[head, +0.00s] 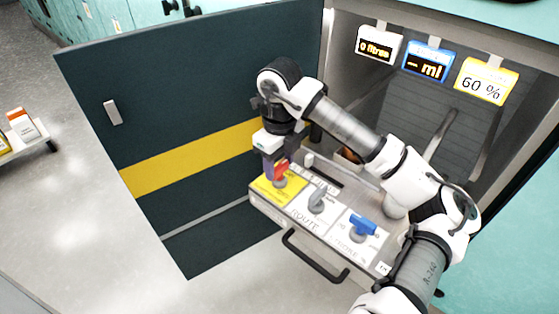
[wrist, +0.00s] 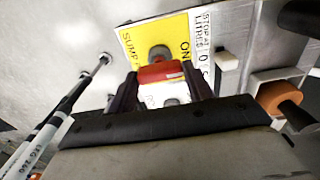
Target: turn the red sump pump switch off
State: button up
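The red sump pump switch (head: 281,170) stands on a yellow plate (head: 263,190) at the left end of the grey panel. In the wrist view its red handle (wrist: 160,73) lies across the picture, with "ON" to the right on the yellow plate (wrist: 140,40) and "SUMP" partly readable at left. My gripper (head: 272,165) is pointing down at the switch. In the wrist view my gripper's two dark fingers (wrist: 162,92) stand on either side of the red handle, close to its ends. Whether they press on it is unclear.
A grey knob (head: 318,198) marked "ROUTE" and a blue knob (head: 361,227) sit to the right on the panel. A black handle (head: 312,260) is on its front. Three displays (head: 427,62) hang behind. A dark open door (head: 190,110) stands at left.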

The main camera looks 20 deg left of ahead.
jog(key=shift+c, duration=0.7)
jog(key=shift+m+b, duration=0.3)
jog(key=m+b, duration=0.2)
jog(key=m, duration=0.1)
jog(key=shift+f, duration=0.1)
jog(key=m+b, duration=0.3)
jog(key=m, duration=0.2)
jog(key=m+b, duration=0.2)
jog(key=m, duration=0.2)
jog(key=shift+m, duration=0.4)
jog(key=shift+m+b, duration=1.25)
jog(key=shift+m, duration=1.05)
